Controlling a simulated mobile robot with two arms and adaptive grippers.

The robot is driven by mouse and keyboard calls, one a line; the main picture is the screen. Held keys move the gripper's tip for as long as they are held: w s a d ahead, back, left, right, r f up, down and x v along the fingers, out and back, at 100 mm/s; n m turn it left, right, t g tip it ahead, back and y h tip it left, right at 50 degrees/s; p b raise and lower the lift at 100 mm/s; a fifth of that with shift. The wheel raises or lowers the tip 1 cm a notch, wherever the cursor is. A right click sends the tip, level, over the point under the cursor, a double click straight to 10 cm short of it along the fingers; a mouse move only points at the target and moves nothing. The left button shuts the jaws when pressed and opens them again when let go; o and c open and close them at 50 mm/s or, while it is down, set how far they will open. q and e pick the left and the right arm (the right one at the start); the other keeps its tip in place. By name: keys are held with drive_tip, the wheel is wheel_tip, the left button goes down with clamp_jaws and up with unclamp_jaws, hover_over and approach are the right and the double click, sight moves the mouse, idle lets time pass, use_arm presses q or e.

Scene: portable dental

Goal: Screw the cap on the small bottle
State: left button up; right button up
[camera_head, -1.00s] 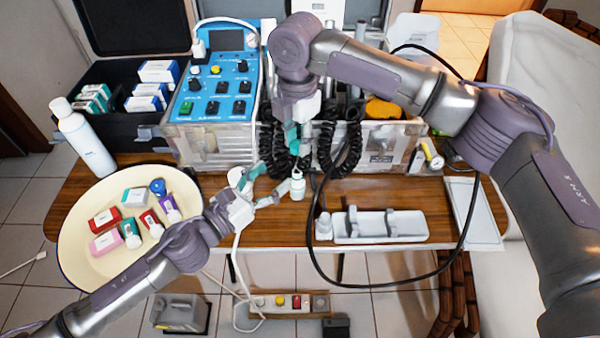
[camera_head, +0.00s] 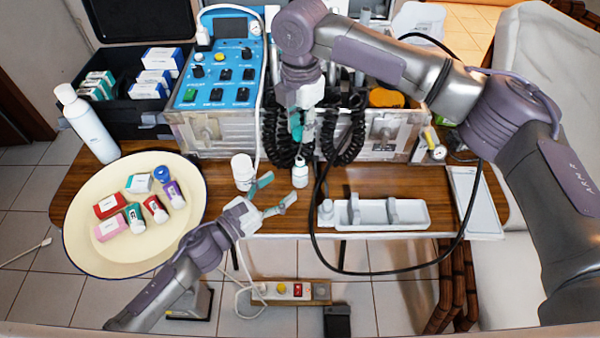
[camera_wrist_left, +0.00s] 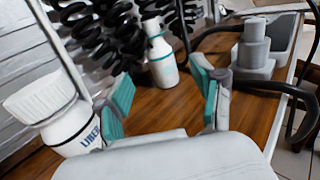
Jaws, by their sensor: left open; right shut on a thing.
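The small white bottle (camera_head: 300,176) stands upright on the wooden table. It also shows in the left wrist view (camera_wrist_left: 162,66), with a teal band near its narrow top. My right gripper (camera_head: 303,134) points down just above it and is shut on the cap, which the fingers mostly hide; I cannot tell whether the cap touches the neck. My left gripper (camera_head: 276,190) is open and empty, in front of the small bottle and apart from it. Its two teal-padded fingers (camera_wrist_left: 162,106) are spread in the left wrist view.
A larger white bottle (camera_head: 243,172) with a ribbed cap stands to the left, close to my left gripper. A white tray (camera_head: 410,220) lies to the right. A cream plate (camera_head: 85,235) with small boxes is at far left. Black coiled cables and a loose black cable are near.

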sight(294, 174)
use_arm(q)
drive_tip(key=x, duration=0.7)
drive_tip(key=shift+w+d+r, duration=0.15)
drive_tip(key=shift+w, duration=0.05)
clamp_jaws()
